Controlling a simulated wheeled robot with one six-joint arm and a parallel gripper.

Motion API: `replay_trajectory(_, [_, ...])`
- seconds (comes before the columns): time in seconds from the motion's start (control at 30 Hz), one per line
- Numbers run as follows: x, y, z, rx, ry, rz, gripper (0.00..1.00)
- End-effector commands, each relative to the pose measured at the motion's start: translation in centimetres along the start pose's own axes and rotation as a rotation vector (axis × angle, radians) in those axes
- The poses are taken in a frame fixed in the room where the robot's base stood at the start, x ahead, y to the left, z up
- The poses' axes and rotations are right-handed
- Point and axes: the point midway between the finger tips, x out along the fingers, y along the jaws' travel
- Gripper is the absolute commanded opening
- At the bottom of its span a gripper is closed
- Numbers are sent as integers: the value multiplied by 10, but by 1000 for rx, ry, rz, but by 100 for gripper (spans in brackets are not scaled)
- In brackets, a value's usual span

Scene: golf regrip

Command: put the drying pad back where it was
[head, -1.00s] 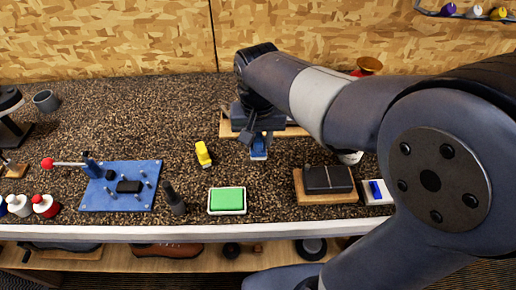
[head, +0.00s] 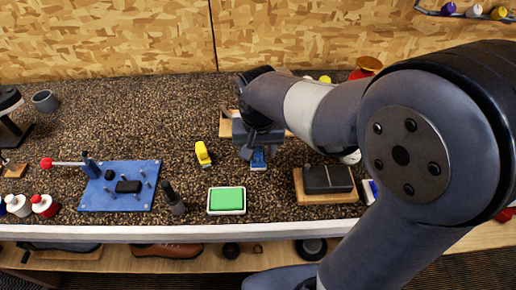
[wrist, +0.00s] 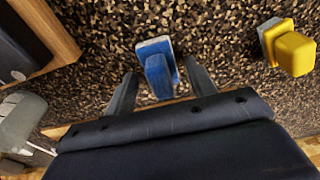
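A blue pad with a raised blue handle (head: 258,161) is on the speckled bench, right of a yellow handled piece; I take it to be the drying pad. In the wrist view the pad (wrist: 153,46) lies ahead of my gripper (wrist: 162,70), its handle between the two fingers. The fingers stand apart, with a gap showing on each side of the handle. In the head view my gripper (head: 258,146) is right at the pad and hides its far part.
The yellow handled piece (head: 203,154) stands left of the pad. A green pad in a white tray (head: 227,200) is nearer the front edge. A dark block on a wooden board (head: 327,181) is at right, a blue pegged plate (head: 121,186) at left. Bench behind the yellow piece is clear.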

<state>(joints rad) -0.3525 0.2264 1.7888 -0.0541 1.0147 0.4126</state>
Motion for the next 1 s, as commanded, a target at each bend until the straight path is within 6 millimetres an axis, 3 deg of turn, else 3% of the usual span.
replay_trajectory(0.37, [-8, 0, -1, 0, 2, -1, 55])
replay_trajectory(0.8, [-95, 0, -1, 0, 4, -2, 55])
replay_trajectory(1.0, [-119, 0, -1, 0, 2, -1, 55])
